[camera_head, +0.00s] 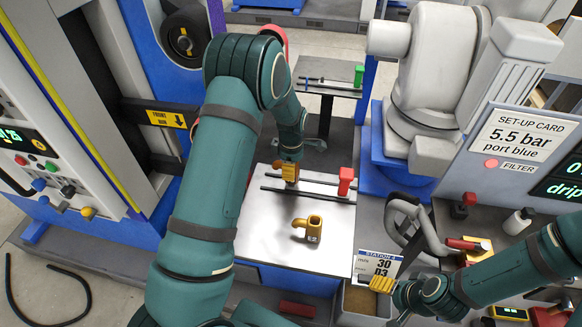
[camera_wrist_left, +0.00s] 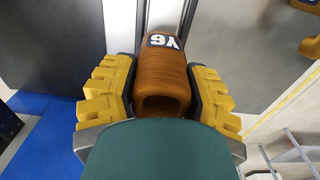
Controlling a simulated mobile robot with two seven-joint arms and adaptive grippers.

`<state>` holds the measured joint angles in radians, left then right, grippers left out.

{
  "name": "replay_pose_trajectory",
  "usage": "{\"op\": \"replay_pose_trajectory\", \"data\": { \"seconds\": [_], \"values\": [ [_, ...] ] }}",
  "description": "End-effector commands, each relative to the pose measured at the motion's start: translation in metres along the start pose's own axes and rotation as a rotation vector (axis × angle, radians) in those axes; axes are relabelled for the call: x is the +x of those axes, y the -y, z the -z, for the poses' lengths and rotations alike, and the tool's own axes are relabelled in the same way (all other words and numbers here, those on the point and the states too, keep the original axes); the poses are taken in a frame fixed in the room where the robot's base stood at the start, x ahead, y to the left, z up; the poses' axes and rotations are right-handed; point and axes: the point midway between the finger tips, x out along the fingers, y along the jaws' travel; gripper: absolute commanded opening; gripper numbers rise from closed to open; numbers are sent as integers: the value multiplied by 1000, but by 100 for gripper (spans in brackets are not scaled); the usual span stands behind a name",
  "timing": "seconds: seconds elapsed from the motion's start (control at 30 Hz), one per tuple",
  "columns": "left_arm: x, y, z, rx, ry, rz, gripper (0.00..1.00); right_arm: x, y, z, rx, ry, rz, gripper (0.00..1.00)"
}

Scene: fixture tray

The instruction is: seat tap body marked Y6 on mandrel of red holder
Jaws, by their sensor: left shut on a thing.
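My left gripper (camera_head: 287,172) is over the near table by the black rails. In the left wrist view its yellow fingers (camera_wrist_left: 162,92) are shut on the brown tap body marked Y6 (camera_wrist_left: 163,62), with its open end facing the camera. In the head view the held body is mostly hidden by the gripper. The red holder (camera_head: 345,182) stands at the right end of the rails, to the right of my left gripper and apart from it. Its mandrel cannot be made out. My right gripper (camera_head: 382,284) is low at the right, and its finger gap is unclear.
Another yellow-brown tap body (camera_head: 313,229) stands on the near table (camera_head: 262,235), in front of the rails. A far table carries a green holder (camera_head: 359,76). A station sign (camera_head: 379,265) stands at the table's right corner. Grey machinery (camera_head: 430,85) rises behind right.

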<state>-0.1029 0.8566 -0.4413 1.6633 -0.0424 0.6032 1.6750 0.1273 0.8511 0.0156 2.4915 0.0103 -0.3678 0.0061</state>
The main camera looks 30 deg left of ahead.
Motion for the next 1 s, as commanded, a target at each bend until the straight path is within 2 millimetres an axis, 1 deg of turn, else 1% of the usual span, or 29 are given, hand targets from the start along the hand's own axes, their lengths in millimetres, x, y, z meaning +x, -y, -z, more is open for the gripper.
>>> {"op": "replay_pose_trajectory", "data": {
  "seconds": [1.0],
  "values": [
    [21,-1,0,1,0,-2,4,13,-5,-2,0,0,0,77]
  ]
}}
